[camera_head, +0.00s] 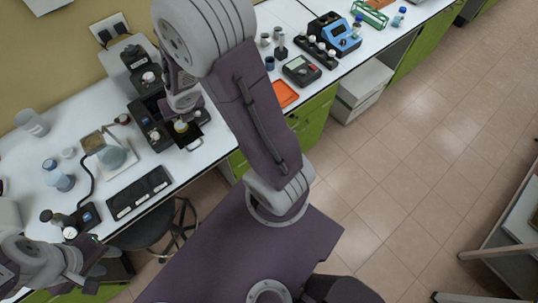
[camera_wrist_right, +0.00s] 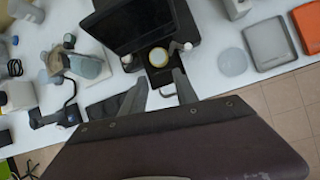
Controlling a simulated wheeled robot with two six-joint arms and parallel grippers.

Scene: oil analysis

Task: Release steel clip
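My right gripper (camera_wrist_right: 159,82) is open in the right wrist view, its two fingers apart with nothing seen between their tips. Just beyond them is a black instrument (camera_wrist_right: 180,18) with a dark stage carrying a round, pale yellow sample dish (camera_wrist_right: 159,57). In the head view the dish (camera_head: 181,127) shows beside my right wrist, which hides part of the instrument (camera_head: 150,122). I cannot make out a steel clip for certain; small parts near the stage are too small to tell. My left gripper (camera_head: 76,280) is at the lower left, away from the instrument; its fingers are unclear.
A black slotted tray (camera_head: 138,192) lies at the bench's front edge. A beaker on a stand (camera_head: 112,156) and blue-capped bottle (camera_head: 58,177) stand left of the instrument.

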